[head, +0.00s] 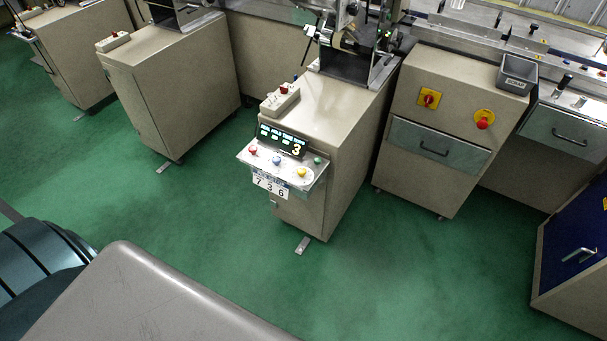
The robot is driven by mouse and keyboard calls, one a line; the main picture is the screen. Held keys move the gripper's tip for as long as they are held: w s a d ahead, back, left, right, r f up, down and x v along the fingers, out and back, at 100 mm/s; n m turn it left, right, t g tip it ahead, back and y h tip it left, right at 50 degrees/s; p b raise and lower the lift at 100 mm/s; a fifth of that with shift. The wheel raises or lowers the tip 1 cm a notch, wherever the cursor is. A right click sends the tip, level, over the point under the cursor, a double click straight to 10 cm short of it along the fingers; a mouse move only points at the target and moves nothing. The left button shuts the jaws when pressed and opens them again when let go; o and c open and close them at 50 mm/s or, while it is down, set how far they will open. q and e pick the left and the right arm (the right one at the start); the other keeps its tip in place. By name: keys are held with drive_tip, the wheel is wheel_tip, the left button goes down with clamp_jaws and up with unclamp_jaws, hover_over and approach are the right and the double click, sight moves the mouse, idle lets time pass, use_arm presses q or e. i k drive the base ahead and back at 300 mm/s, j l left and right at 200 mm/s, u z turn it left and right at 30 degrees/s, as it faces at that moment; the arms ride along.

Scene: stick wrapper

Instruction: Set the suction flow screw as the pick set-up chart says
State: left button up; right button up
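Neither of my grippers is in view. I cannot make out the suction flow screw or the pick set-up chart from here. A beige machine cabinet (335,135) stands in the middle, with a metal mechanism (350,38) on top, cut off by the upper edge. A white label (270,186) under the panel reads 7 3 6.
A beige cabinet (433,155) with a red-and-yellow switch, a red stop button and a drawer (437,147) stands at right. A blue-doored cabinet (577,240) is far right. Similar cabinets (180,95) stand left. Green floor (400,270) is open in front.

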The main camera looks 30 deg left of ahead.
sight(301, 172)
drive_tip(key=u, duration=1)
